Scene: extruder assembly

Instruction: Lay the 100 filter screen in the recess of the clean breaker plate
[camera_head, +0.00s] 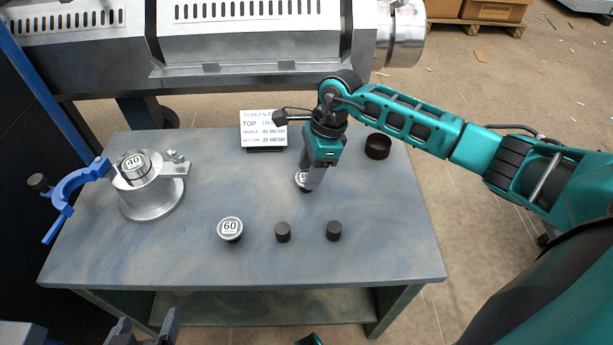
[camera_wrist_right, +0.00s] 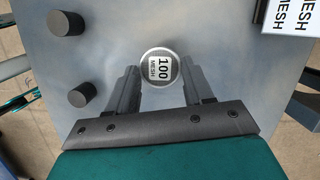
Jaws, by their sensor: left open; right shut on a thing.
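The 100 filter screen (camera_wrist_right: 160,68) is a round disc with a white "100 MESH" label. My right gripper (camera_head: 308,188) points down over the table and is shut on it; in the head view the fingers partly cover the disc (camera_head: 301,178). The screen sits between both fingertips in the wrist view. A metal holder (camera_head: 152,200) stands at the table's left, with a screen labelled 40 (camera_head: 134,163) on top. I cannot make out the breaker plate or its recess under that screen. My left gripper (camera_head: 146,328) is open and empty at the bottom edge, in front of the table.
A screen labelled 60 (camera_head: 230,228) sits on a dark stand near the front. Two short black cylinders (camera_head: 283,232) (camera_head: 333,231) stand to its right. A dark brown cup (camera_head: 377,146) and a sign (camera_head: 264,130) are at the back. A blue clamp (camera_head: 67,192) is beside the holder.

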